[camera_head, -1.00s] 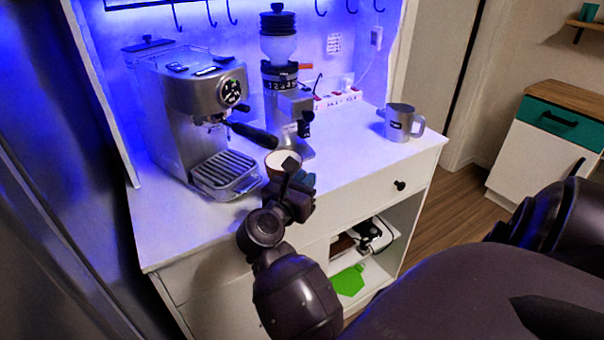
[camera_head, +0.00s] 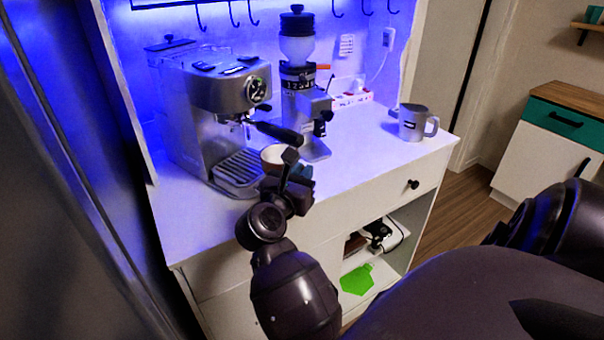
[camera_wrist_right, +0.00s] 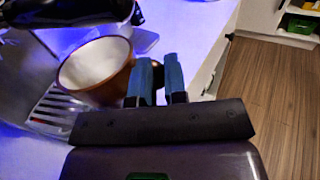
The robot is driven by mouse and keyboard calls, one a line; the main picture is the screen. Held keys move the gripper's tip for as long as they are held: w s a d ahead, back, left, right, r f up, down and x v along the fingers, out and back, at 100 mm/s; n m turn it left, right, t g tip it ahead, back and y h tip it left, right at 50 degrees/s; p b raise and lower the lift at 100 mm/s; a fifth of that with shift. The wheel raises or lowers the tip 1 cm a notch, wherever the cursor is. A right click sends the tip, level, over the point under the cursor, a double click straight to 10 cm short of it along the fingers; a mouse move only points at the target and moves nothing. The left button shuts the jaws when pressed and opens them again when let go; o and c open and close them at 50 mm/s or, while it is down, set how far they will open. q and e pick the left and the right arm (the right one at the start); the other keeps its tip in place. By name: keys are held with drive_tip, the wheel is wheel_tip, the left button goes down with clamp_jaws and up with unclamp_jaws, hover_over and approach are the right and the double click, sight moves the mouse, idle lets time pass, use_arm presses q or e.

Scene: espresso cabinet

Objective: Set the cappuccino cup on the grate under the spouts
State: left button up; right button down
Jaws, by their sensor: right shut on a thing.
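The cappuccino cup (camera_head: 271,156), brown outside and white inside, is upright by the right edge of the slatted grate (camera_head: 239,167), below the portafilter. My right gripper (camera_head: 290,176) is shut on the cup, at its near right side. In the right wrist view the cup (camera_wrist_right: 93,72) is left of the two blue fingers (camera_wrist_right: 157,80), and the grate (camera_wrist_right: 52,108) shows below and left of it. The handle is hidden, and I cannot tell whether the cup's base touches anything. The spouts are hard to make out under the machine's group head (camera_head: 236,116). My left gripper is not in view.
The espresso machine (camera_head: 200,95) stands on the white counter (camera_head: 375,158). Its black portafilter handle (camera_head: 278,133) sticks out close above the cup. A grinder (camera_head: 298,85) stands just behind. A metal pitcher (camera_head: 411,123) stands at the right.

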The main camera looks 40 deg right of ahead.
sight(276, 165)
drive_tip(key=shift+w, duration=0.15)
drive_tip(key=shift+w+a+f+b, duration=0.2)
drive_tip(key=shift+w+b, duration=0.15)
drive_tip(key=shift+w, duration=0.75)
drive_tip(key=shift+w+a+f+b, duration=0.15)
drive_tip(key=shift+w+b, duration=0.2)
drive_tip(key=shift+w, duration=0.75)
drive_tip(key=shift+w+a+b, duration=0.15)
drive_tip(key=shift+w+b, duration=0.2)
drive_tip(key=shift+w, duration=0.8)
drive_tip(key=w, duration=0.2)
drive_tip(key=w+b, duration=0.1)
drive_tip(key=w, duration=0.1)
drive_tip(key=w+a, duration=0.1)
drive_tip(key=shift+w+b, duration=0.35)
drive_tip(key=shift+w, duration=0.05)
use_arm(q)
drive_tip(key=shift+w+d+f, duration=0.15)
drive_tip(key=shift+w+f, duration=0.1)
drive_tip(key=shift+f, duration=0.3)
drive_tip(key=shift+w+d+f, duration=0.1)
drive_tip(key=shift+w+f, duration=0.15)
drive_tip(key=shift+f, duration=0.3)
use_arm(e)
drive_tip(key=shift+f, duration=0.15)
